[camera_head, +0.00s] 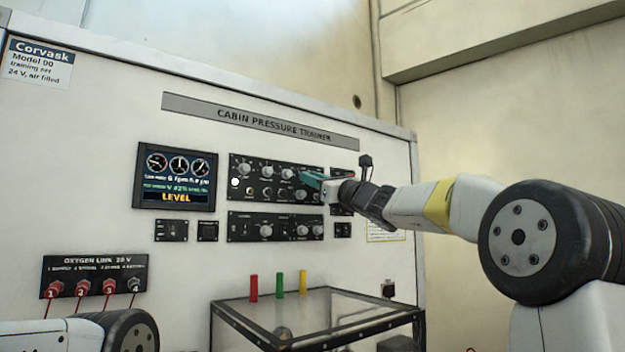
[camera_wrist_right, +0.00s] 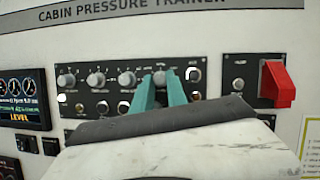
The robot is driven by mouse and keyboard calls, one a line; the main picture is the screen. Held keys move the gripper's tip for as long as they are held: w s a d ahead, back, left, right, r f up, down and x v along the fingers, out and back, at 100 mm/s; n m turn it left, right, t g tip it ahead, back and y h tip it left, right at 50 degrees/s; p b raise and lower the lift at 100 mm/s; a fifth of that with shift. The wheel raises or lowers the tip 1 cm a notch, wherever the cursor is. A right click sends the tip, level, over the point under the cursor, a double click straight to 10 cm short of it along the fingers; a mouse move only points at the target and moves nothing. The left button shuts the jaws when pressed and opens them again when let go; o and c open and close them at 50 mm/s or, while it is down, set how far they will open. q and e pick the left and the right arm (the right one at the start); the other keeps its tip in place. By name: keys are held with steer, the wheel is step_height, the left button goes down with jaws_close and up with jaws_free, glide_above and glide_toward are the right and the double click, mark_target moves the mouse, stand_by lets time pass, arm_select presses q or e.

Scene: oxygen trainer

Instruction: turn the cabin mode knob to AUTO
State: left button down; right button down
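The upper black control panel (camera_head: 262,190) carries a row of grey knobs; their labels are too small to read, so I cannot tell by text which is the cabin mode knob. My right gripper (camera_head: 306,178) reaches in from the right to the right end of this row. In the right wrist view its two teal fingers (camera_wrist_right: 160,88) stand apart, with a grey knob (camera_wrist_right: 160,77) showing between their tips. I cannot tell whether they touch it. My left gripper is out of view; only part of my left arm shows at lower left.
A display (camera_head: 177,178) reading LEVEL is left of the panel. A lower knob panel (camera_head: 275,228) sits below. A red switch cover (camera_wrist_right: 276,84) juts out right of the fingers. A clear-topped case (camera_head: 318,312) stands below, with red, green and yellow pegs behind its top.

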steer(key=shift+n, duration=0.4)
steer(key=n+g, duration=0.2)
steer(key=n, duration=0.2)
steer(key=n+g+y, duration=0.1)
steer(key=n+g, duration=0.1)
steer(key=n, duration=0.2)
steer(key=n+g, duration=0.1)
steer(key=n, duration=0.3)
steer(key=shift+w+d+r+g+y, duration=0.2)
steer(key=shift+d+g+y, duration=0.1)
steer(key=shift+g, duration=0.1)
steer(key=shift+n, duration=0.3)
steer(key=c, duration=1.3)
jaws_free()
steer(key=shift+s, duration=0.1)
